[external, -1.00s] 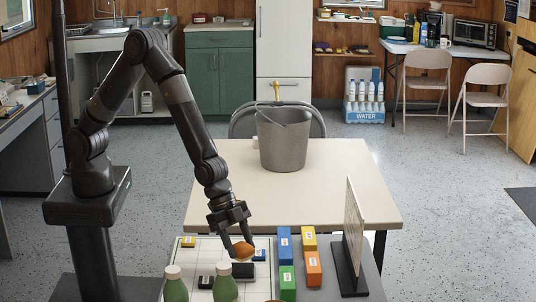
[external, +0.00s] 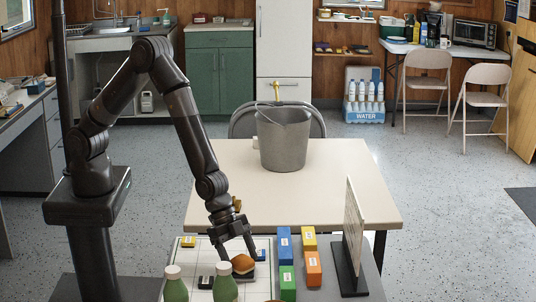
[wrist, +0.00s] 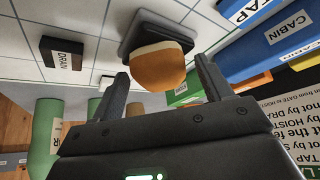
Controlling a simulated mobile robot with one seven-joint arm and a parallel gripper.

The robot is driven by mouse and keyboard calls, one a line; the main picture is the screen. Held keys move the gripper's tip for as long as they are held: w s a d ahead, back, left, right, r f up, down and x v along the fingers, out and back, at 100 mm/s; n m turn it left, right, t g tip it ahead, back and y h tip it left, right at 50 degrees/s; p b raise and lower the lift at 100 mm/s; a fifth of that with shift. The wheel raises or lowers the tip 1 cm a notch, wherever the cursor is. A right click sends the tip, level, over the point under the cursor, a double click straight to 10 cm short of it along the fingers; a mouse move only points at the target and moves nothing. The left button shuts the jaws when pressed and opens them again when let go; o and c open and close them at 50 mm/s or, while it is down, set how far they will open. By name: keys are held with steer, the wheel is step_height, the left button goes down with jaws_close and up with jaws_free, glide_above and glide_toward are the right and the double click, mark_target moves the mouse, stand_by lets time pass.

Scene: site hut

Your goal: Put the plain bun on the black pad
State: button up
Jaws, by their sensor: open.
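The plain bun (external: 243,264), golden brown on top with a paler side, sits on the black pad (wrist: 128,45). The wrist view also shows the bun (wrist: 160,68), with the pad's dark edges around its far side. My gripper (external: 242,255) is open just at the bun, its fingers apart on either side of it. In the wrist view no clear contact with the bun shows. In the external view the bun hides much of the pad.
Two green bottles (external: 175,286) stand in front, close to my gripper. Labelled blue (external: 284,245), green, yellow and orange blocks stand to the right, beside an upright board (external: 353,235). A small dark DRAIN block (wrist: 62,52) lies on the gridded white board. A bucket (external: 284,140) stands on the table behind.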

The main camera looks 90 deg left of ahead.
steer(key=shift+s+a+r, duration=0.15)
steer(key=shift+r, duration=0.5)
steer(key=s+a+r+n+y, duration=0.1)
steer(key=s+a+r, duration=0.3)
steer(key=a+r, duration=0.45)
steer(key=s+a+r+n+t+y, duration=0.1)
steer(key=s+a+r+n, duration=0.15)
steer(key=a+r, duration=0.6)
steer(key=s+a+r+n+y, duration=0.1)
steer(key=s+a+r, duration=0.3)
steer(key=a+r, duration=0.4)
steer(key=s+a+r+n, duration=0.2)
steer(key=s+a, duration=0.3)
steer(key=s, duration=0.3)
steer(key=s+a+r+n+y, duration=0.1)
steer(key=s+a+r+n, duration=0.1)
steer(key=s+a+r, duration=0.2)
steer(key=s+a, duration=0.2)
steer(key=s, duration=0.2)
steer(key=shift+s+n, duration=0.25)
steer(key=shift+n, duration=0.1)
